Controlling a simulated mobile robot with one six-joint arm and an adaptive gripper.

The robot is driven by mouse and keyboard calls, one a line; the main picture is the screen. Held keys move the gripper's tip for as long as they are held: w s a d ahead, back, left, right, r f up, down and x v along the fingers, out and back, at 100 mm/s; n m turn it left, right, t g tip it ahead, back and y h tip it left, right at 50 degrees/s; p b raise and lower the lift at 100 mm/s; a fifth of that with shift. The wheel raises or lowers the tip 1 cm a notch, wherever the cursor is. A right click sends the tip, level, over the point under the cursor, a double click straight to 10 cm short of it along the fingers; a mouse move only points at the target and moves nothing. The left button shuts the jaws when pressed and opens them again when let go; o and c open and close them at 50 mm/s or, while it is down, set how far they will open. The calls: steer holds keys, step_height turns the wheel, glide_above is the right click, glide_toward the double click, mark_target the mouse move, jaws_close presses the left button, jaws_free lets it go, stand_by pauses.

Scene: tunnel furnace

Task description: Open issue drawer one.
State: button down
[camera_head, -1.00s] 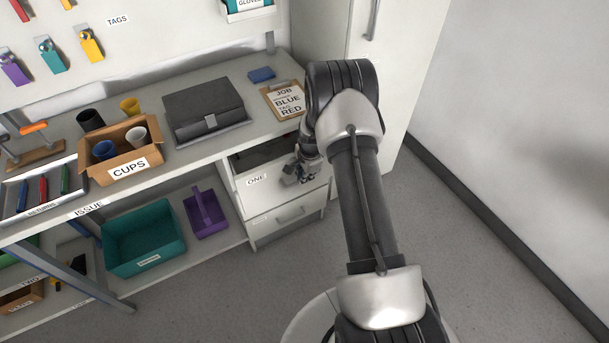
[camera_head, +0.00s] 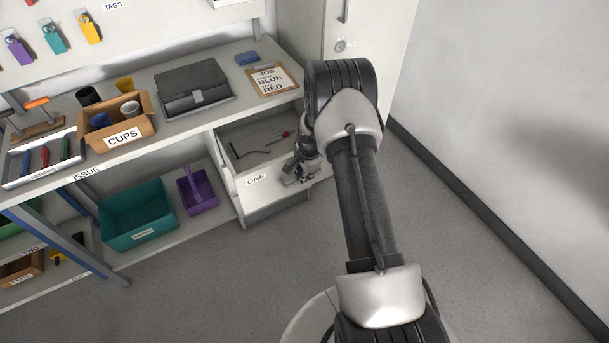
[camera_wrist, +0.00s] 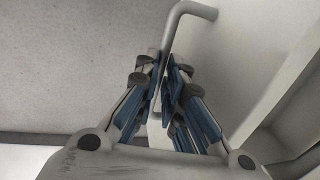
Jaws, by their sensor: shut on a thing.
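The drawer marked ONE (camera_head: 256,180) is pulled partway out under the right end of the bench. Its inside shows, with a dark bent tool (camera_head: 240,152) and a thin tool with a red part (camera_head: 281,136) lying in it. My gripper (camera_head: 301,173) is at the drawer's front and hides its handle in the head view. In the wrist view my gripper (camera_wrist: 166,88) is shut on the grey bar handle (camera_wrist: 188,9), with the blue-padded fingers on either side of it. The drawer front (camera_wrist: 232,50) is beside the handle.
A white cabinet (camera_head: 362,75) stands right of the bench. On the bench are a CUPS box (camera_head: 122,137), a dark case (camera_head: 195,87) and a job clipboard (camera_head: 271,82). Teal (camera_head: 142,236) and purple (camera_head: 198,193) bins sit on the lower shelf. The floor (camera_head: 230,285) in front is clear.

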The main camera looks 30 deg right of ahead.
stand_by(0.3)
steer(key=c, duration=1.7)
jaws_free()
steer(key=r, duration=0.4)
steer(key=s+r, duration=0.1)
steer(key=r, duration=0.3)
steer(key=s+r, duration=0.1)
steer(key=r, duration=0.2)
steer(key=shift+s+r, duration=0.1)
steer(key=shift+r, duration=0.3)
